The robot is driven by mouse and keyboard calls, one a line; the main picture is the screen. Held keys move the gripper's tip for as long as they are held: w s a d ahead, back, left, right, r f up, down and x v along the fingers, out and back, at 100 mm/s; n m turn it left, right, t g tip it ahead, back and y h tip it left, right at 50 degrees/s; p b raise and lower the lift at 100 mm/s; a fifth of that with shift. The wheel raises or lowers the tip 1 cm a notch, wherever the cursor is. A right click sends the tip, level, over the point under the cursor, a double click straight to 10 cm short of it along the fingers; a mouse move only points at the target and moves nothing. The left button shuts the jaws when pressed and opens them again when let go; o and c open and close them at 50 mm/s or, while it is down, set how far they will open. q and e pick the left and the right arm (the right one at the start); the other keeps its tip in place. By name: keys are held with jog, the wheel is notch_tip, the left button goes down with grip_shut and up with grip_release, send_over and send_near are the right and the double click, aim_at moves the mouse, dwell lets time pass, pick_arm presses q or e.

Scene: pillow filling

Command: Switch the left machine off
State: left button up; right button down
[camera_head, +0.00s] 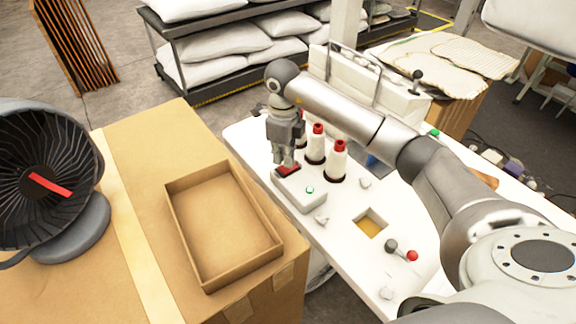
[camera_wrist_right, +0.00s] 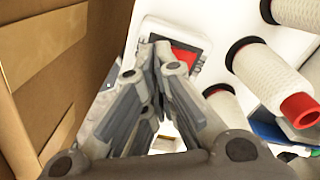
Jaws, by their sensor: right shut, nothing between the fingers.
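The left machine (camera_head: 402,232) is a white table-like body with a small white switch box (camera_head: 305,194) at its left edge. Contact cannot be told. My left gripper is not in view.
White thread spools with red tops (camera_head: 338,160) stand close beside my right gripper. An open cardboard tray (camera_head: 268,262) lies on a large box to the left, beside a black fan (camera_head: 40,170). A lever with a red knob (camera_head: 412,256) sits on the machine's front.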

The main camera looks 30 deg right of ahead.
aim_at(284, 168)
jog(key=shift+f, duration=0.3)
jog(key=shift+f+b, duration=1)
jog(key=shift+f, duration=0.05)
dwell(0.4)
jog(key=shift+r, duration=0.2)
jog(key=shift+r+p, duration=0.75)
jog(key=shift+r, duration=0.15)
jog(key=shift+r+p, duration=1.35)
jog(key=shift+r, duration=1.15)
